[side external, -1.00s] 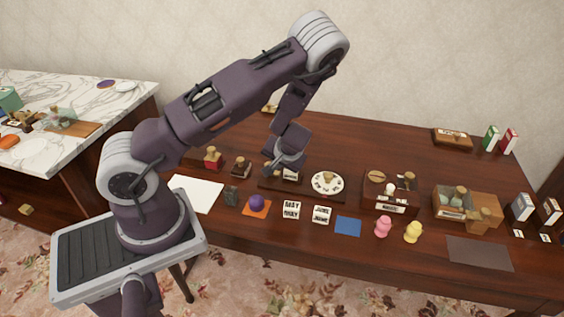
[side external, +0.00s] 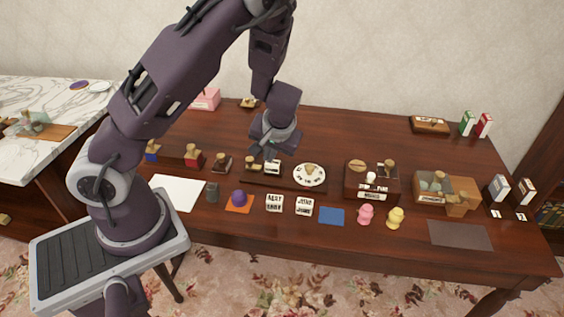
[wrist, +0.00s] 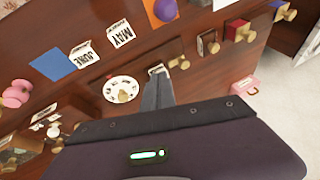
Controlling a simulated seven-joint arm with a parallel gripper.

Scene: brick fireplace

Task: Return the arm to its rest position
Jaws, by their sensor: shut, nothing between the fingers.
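My arm (side external: 180,70) is bent over the long wooden table, its elbow passing out of the top of the side view. My gripper (side external: 266,156) points down above the dark tray (side external: 290,185) that bears the white dial (side external: 310,174). In the wrist view the gripper's fingers (wrist: 158,78) are together with nothing between them. They are over the area beside the dial (wrist: 122,89) and a small stamp; the height above them is hard to tell.
Stamps with wooden knobs (side external: 193,157), a purple ball (side external: 238,198), "MAY" and "JUNE" cards (side external: 305,206), pink and yellow figures (side external: 395,217) and wooden boxes (side external: 371,182) crowd the table. A pink box (side external: 206,99) stands behind my arm. The table's back middle (side external: 345,130) is clear.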

